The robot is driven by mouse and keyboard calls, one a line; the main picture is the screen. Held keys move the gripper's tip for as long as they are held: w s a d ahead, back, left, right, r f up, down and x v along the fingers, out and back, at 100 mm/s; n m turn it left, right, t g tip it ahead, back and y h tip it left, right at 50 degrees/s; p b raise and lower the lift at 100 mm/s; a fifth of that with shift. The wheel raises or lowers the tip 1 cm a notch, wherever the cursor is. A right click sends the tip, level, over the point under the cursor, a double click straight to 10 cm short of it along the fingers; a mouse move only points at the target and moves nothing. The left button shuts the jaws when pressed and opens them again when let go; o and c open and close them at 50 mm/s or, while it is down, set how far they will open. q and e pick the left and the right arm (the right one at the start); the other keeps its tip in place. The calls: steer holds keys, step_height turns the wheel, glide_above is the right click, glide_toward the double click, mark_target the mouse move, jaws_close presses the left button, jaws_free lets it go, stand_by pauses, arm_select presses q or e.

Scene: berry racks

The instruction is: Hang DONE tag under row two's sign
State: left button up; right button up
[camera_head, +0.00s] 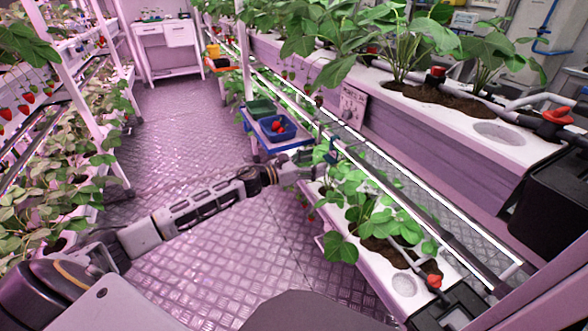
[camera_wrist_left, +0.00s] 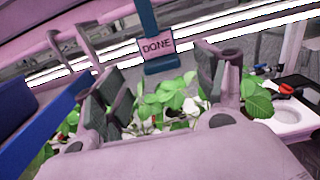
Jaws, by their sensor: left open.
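The DONE tag (camera_wrist_left: 157,46) is a small pink plate with dark letters. In the left wrist view it stands upright against a blue post and block (camera_wrist_left: 162,65), beyond and between my finger pads. My left gripper (camera_wrist_left: 160,88) is open, with nothing between its fingers. In the head view the left gripper (camera_head: 304,170) is above the lower planter, beside the blue cart; the tag cannot be made out there. A pale sign (camera_head: 352,104) hangs on the side of the upper planter; its writing is too small to read. My right gripper is not in view.
A blue cart (camera_head: 282,145) carries a blue basket (camera_head: 285,134) with strawberries and a green basket (camera_head: 260,107). Leafy plants grow in the lower planter (camera_head: 402,284) and upper planter (camera_head: 420,140). The aisle floor (camera_head: 185,120) is clear.

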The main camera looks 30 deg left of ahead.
arm_select(q)
steer(key=v, duration=0.7)
stand_by(0.6)
steer(key=shift+s, duration=0.1)
stand_by(0.6)
